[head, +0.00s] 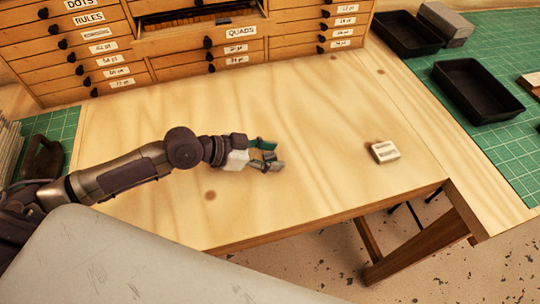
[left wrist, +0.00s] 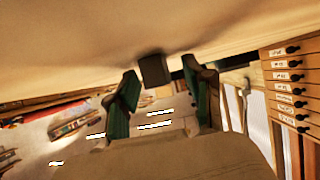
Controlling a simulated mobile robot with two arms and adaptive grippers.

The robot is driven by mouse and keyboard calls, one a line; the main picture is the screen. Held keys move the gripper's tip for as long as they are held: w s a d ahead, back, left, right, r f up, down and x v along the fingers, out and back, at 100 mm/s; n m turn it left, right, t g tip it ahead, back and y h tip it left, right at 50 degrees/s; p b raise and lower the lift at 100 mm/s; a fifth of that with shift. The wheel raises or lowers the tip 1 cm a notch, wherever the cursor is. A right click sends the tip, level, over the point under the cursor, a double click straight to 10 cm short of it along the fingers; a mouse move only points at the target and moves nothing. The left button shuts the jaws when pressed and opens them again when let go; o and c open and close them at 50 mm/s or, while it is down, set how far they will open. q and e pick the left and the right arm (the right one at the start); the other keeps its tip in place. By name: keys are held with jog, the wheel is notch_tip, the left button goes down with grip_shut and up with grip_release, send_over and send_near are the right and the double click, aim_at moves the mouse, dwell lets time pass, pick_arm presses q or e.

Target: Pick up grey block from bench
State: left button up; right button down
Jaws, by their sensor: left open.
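A small pale grey block (head: 386,151) with dark slots on its top lies on the wooden bench, right of centre in the head view. My left gripper (head: 265,156) is low over the bench, left of the block and clearly apart from it, pointing towards it. In the left wrist view, its two green-padded fingers (left wrist: 160,100) are spread with nothing between them. A dark block shape (left wrist: 153,70) shows beyond the fingertips against the bench surface; it appears to be the same block, in shadow. My right gripper is not in view.
A wooden drawer cabinet (head: 110,48) with labels lines the back of the bench (head: 300,95). At right, black trays (head: 478,90) lie on a green cutting mat (head: 520,60), with a grey stack (head: 447,22) behind. The bench between gripper and block is clear.

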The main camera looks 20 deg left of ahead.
pick_arm(q)
grip_shut()
jog(key=shift+r, duration=0.1)
